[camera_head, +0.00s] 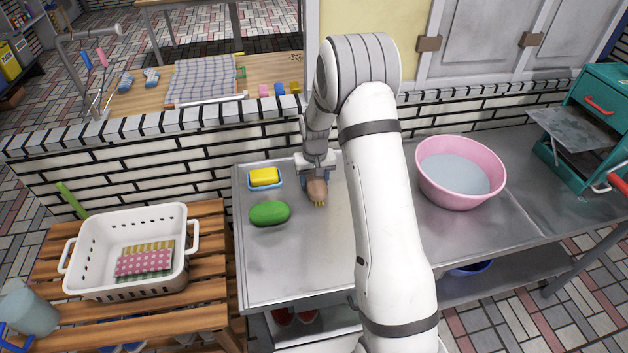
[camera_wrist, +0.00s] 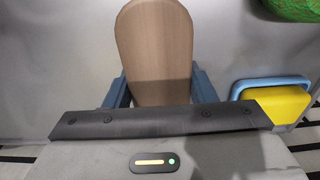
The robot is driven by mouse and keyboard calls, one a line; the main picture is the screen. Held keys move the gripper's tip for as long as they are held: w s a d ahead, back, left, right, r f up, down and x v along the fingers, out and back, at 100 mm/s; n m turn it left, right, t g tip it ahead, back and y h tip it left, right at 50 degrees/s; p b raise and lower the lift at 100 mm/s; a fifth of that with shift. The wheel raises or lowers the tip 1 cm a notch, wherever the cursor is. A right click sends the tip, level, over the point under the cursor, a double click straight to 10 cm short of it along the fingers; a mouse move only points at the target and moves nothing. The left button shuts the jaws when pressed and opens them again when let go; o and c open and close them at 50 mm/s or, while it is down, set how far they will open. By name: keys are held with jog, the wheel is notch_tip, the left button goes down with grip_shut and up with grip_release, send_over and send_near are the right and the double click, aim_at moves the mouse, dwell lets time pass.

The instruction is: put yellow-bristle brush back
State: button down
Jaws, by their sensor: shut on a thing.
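The yellow-bristle brush (camera_head: 317,190) is at the back of the metal counter, with its wooden body and yellow bristle ends showing in the head view. My gripper (camera_head: 315,173) is shut on it from the back side. In the wrist view the brush's wooden back (camera_wrist: 155,50) stands between the two blue fingers (camera_wrist: 158,88) and fills the middle of the picture. My arm's white links cross the counter just right of the brush. I cannot tell whether the brush touches the counter.
Left of the brush, a yellow sponge (camera_head: 264,176) sits in a blue dish (camera_head: 252,187), with a green oval item (camera_head: 269,213) in front. A pink basin (camera_head: 486,192) stands to the right. A white basket (camera_head: 82,283) sits on a slatted wooden table. The counter's front left is clear.

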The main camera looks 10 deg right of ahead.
aim_at(315, 179)
jog(key=shift+f, duration=0.25)
jog(key=c, duration=0.6)
grip_release()
jog(key=shift+r, duration=0.1)
notch_tip(315, 179, up, 12)
jog(key=s+r+t, duration=0.1)
jog(key=s+r, duration=0.9)
jog(key=s, duration=0.3)
jog(key=shift+t, duration=0.6)
jog(key=s+r, duration=0.1)
jog(key=s, duration=1.1)
jog(key=s+r, duration=0.1)
jog(key=s, duration=0.5)
jog(key=shift+s+a+r, duration=0.15)
jog(key=shift+s+r, duration=0.15)
jog(key=shift+s, duration=0.1)
